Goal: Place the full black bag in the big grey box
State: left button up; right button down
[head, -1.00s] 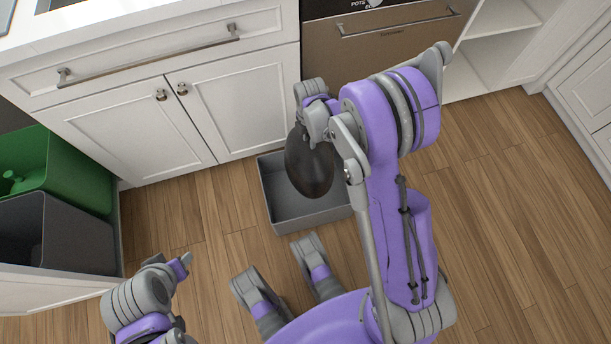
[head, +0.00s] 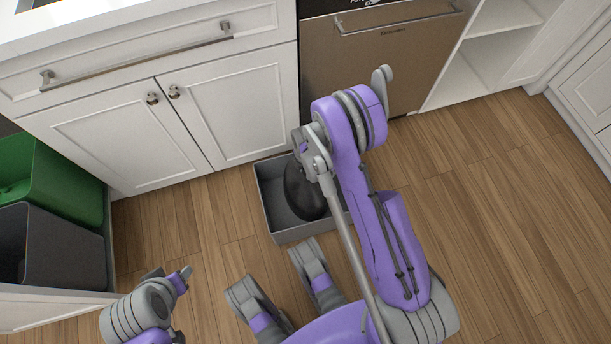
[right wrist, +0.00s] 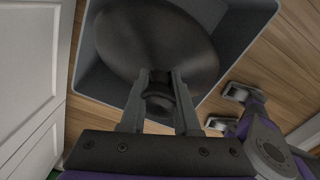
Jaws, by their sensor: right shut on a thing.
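The full black bag (head: 303,190) is a dark rounded sack that hangs from my right gripper (head: 301,143). In the right wrist view the fingers (right wrist: 160,88) are shut on the neck of the bag (right wrist: 155,45). The big grey box (head: 273,216) stands open on the floor in front of the white cabinet. The bag is over the box or partly inside it; I cannot tell whether it touches the bottom. The box wall (right wrist: 238,38) also shows behind the bag in the right wrist view. My left gripper (head: 181,277) is at the lower left, away from the bag, its opening unclear.
A green bin (head: 75,190) and a dark grey bin (head: 65,250) stand in a pulled-out drawer at the left. White cabinet doors (head: 115,125) and a steel dishwasher (head: 380,70) are behind the box. The wooden floor (head: 500,220) at the right is clear.

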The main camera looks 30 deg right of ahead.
jog(key=shift+f+b, duration=0.55)
jog(key=shift+f, duration=1.5)
jog(key=c, duration=0.6)
grip_release()
jog(key=shift+c, duration=0.2)
